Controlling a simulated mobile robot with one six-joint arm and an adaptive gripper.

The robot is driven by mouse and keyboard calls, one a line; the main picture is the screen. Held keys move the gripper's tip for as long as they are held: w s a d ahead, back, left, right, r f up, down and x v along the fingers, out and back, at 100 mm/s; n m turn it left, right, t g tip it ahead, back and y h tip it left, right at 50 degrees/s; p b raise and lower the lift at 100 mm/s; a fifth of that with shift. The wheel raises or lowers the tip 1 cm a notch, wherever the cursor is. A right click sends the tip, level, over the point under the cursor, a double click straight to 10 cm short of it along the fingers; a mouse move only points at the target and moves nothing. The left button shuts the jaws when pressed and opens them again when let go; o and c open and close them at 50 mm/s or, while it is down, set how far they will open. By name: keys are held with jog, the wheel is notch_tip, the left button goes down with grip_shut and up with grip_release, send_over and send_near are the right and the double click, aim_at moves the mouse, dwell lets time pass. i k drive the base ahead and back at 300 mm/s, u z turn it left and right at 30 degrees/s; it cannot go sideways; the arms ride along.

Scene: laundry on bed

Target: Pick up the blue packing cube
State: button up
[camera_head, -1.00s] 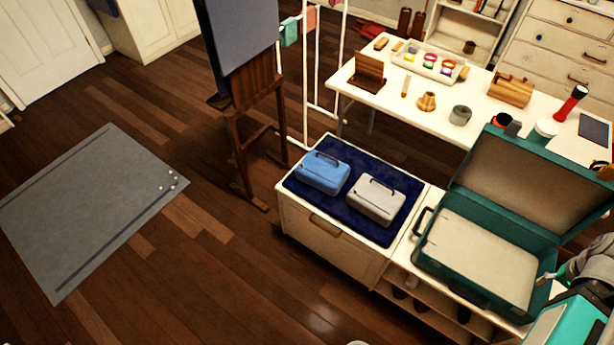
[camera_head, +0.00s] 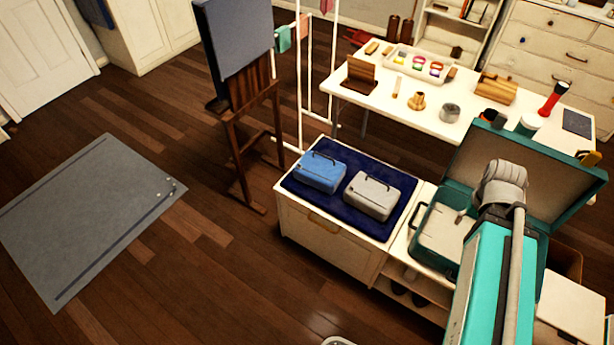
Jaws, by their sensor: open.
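The blue packing cube (camera_head: 319,173) lies on the dark blue mat (camera_head: 336,207) on top of the low white cabinet (camera_head: 325,241). It is a rounded soft-looking box with a dark handle along its back edge. A light grey packing cube (camera_head: 373,195) with a dark handle sits just to its right, with a narrow gap between them. My arm (camera_head: 490,285) rises at the right, in front of the open suitcase and apart from both cubes. My gripper cannot be made out; the arm hides that area.
An open teal suitcase (camera_head: 568,187) stands right of the mat, partly hidden by my arm. A white table (camera_head: 380,102) behind holds a tray, wooden pieces and a red flashlight. A dark easel (camera_head: 240,100) stands left of the cabinet. A grey rug (camera_head: 85,215) lies on open floor.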

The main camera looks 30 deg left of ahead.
aim_at(320, 171)
jog(key=u, duration=1.5)
jog(key=k, duration=0.85)
jog(key=u, duration=0.05)
jog(key=i, duration=0.7)
